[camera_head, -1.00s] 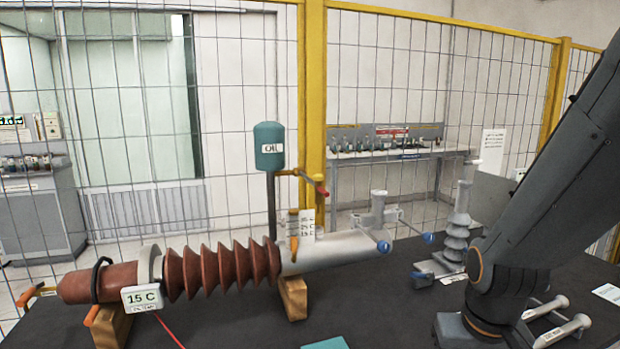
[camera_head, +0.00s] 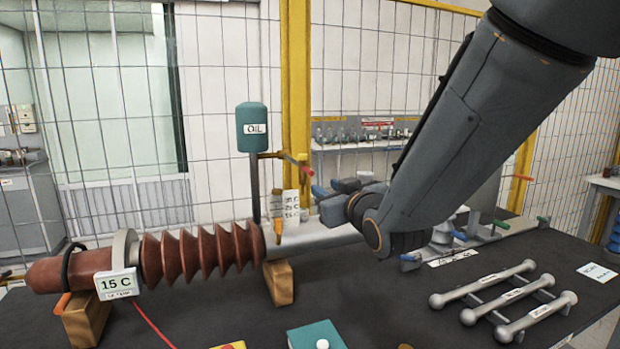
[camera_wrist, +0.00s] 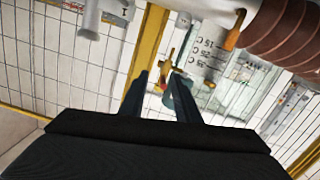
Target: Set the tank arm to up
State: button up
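The teal oil tank (camera_head: 252,125) stands on a dark post behind the brown ribbed bushing (camera_head: 200,258). Below it, the tank arm (camera_head: 298,163) reaches right with a red end, close to level and sloping slightly down in the head view. My gripper (camera_wrist: 160,80) is open: its two dark fingers stand apart in the wrist view. A small red piece (camera_wrist: 163,86), probably the arm's end, shows between the fingers, with part of the teal tank (camera_wrist: 177,97) behind the right finger. It looks ungripped.
A tall label plate (camera_head: 291,205) stands by the bushing's grey tube (camera_head: 325,236), near my wrist. Grey bars (camera_head: 505,300) lie at the right of the dark table (camera_head: 400,310). A mesh fence with a yellow post (camera_head: 295,90) is behind.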

aim_at(312, 174)
jog(key=shift+a+r+n+t+y, duration=0.3)
jog(key=shift+a+r+y, duration=0.1)
jog(key=shift+a+r, duration=0.6)
jog(key=shift+p+x, duration=1.1)
jog(key=shift+x, duration=2.7)
jog(key=shift+w+d, duration=0.1)
jog(key=shift+d, duration=0.05)
grip_shut()
